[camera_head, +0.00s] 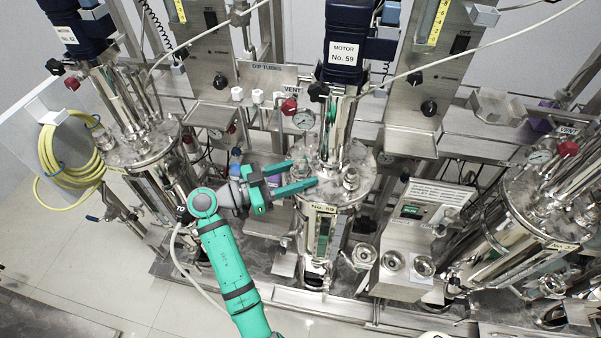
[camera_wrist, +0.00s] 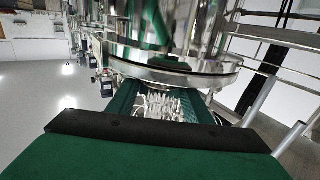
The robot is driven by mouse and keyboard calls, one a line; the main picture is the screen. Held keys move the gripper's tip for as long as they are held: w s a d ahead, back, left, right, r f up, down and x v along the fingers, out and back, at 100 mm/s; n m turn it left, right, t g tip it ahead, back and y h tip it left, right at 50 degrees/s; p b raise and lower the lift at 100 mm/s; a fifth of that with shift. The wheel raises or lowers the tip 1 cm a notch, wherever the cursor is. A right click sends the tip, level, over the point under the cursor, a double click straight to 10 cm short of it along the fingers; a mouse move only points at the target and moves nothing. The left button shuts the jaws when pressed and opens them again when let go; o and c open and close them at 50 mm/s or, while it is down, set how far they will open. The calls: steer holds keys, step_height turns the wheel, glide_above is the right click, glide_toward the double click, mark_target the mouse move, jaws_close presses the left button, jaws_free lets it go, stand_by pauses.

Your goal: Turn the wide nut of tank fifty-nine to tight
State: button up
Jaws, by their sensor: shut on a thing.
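Tank fifty-nine (camera_head: 322,222) is a steel vessel under a dark blue motor (camera_head: 345,30) labelled "MOTOR No. 59". Its round steel lid (camera_head: 335,190) carries several fittings. My gripper (camera_head: 303,173) reaches in from the left, its green fingers at the lid's left edge, one behind the other. It is shut on a shiny ridged metal piece, the wide nut (camera_wrist: 160,103), seen between the fingers under the lid rim (camera_wrist: 180,72) in the wrist view. In the head view the nut is mostly hidden at the fingertips, and its turn angle cannot be told.
Another steel fitting (camera_head: 351,178) stands on the lid right of my fingers. A pressure gauge (camera_head: 304,120) and red vent knob (camera_head: 289,106) are behind. A similar tank (camera_head: 140,145) stands left, another (camera_head: 550,210) right. Open floor (camera_head: 90,260) lies front left.

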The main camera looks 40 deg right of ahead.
steer(key=shift+o, duration=0.2)
steer(key=shift+m+g+y, duration=0.7)
steer(key=shift+m+g, duration=0.4)
steer(key=shift+g, duration=0.5)
steer(key=o, duration=1)
steer(key=shift+w+a, duration=0.1)
steer(key=v, duration=1)
steer(key=shift+a, duration=0.3)
